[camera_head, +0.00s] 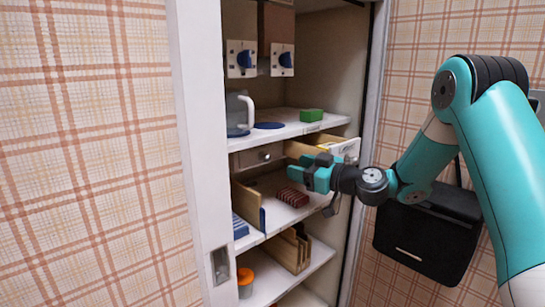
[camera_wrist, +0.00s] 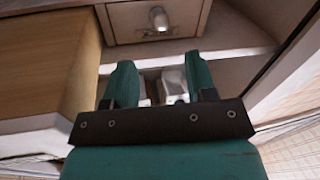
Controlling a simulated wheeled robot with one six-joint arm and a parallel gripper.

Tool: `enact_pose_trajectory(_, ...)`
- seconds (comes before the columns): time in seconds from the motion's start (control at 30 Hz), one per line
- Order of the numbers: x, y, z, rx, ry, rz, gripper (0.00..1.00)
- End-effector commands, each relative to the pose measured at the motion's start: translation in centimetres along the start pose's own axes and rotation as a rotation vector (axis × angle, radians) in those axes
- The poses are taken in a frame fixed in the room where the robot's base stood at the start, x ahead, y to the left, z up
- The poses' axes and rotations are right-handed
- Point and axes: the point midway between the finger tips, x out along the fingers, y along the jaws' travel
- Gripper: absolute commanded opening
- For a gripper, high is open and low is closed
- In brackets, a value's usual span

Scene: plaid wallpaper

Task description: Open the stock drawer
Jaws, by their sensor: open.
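Two drawers sit under the upper shelf of a recessed cupboard in the head view. The left drawer (camera_head: 250,158) is shut, with a small round metal knob (camera_head: 266,156). The right drawer (camera_head: 345,148) stands pulled out, showing wooden sides and something yellow inside. I cannot read which is the stock drawer. My teal gripper (camera_head: 310,173) is open just below and in front of the pulled-out drawer; contact cannot be told. In the wrist view my gripper (camera_wrist: 158,75) has its fingers apart, a knobbed drawer front (camera_wrist: 135,28) ahead and a wooden drawer side (camera_wrist: 45,65) at left.
The upper shelf (camera_head: 290,127) holds a glass jug (camera_head: 238,112) and a green block (camera_head: 312,115). A white door frame (camera_head: 200,140) borders the left; a black box (camera_head: 430,235) hangs at right.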

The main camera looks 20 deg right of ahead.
Motion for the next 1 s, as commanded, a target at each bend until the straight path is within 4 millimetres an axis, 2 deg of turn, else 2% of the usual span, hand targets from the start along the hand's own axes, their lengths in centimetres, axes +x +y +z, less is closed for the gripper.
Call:
enact_pose_trajectory(0.03,1.3,-0.1,-0.3,-0.002,0.002,-0.005,0.51)
enact_pose_trajectory(0.2,5.0,-0.1,-0.3,-0.001,0.001,-0.005,0.51)
enact_pose_trajectory(0.4,7.9,-0.1,-0.1,-0.001,0.000,-0.003,0.51)
enact_pose_trajectory(0.6,9.0,-0.1,0.0,0.001,-0.001,-0.001,0.51)
enact_pose_trajectory(0.83,9.1,-0.1,0.0,0.001,-0.001,-0.001,0.51)
enact_pose_trajectory(0.87,9.1,-0.1,0.0,0.001,-0.001,-0.001,0.49)
enact_pose_trajectory(1.0,9.0,-0.1,0.0,0.001,-0.001,-0.001,0.17)
